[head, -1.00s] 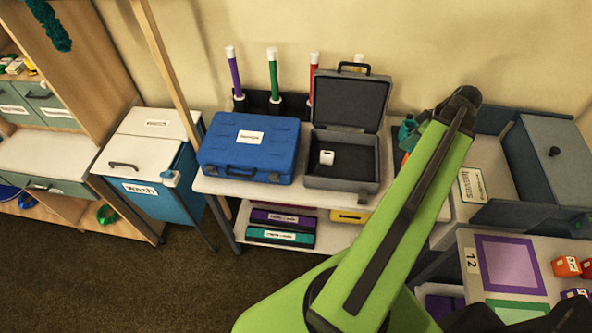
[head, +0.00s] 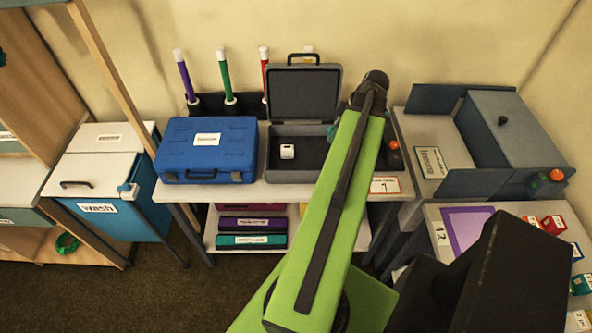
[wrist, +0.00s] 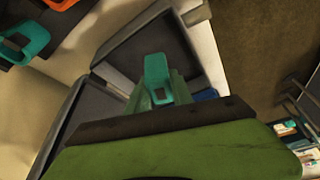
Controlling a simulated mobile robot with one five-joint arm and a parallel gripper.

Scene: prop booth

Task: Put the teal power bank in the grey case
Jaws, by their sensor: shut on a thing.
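The grey case (head: 313,178) stands open on the white table, its lid raised at the back. In the wrist view my gripper (wrist: 162,94) is shut on the teal power bank (wrist: 157,68). The power bank is seen over the dark inside of the case (wrist: 181,62); its height above the floor of the case is hard to tell. In the head view my green arm hides the gripper and the case's right side. A bit of teal (head: 332,133) shows at the arm's left edge.
A closed blue case (head: 215,155) stands just left of the grey case. Upright coloured tubes (head: 224,77) stand behind. Other teal (wrist: 28,38) and orange things show in the wrist view.

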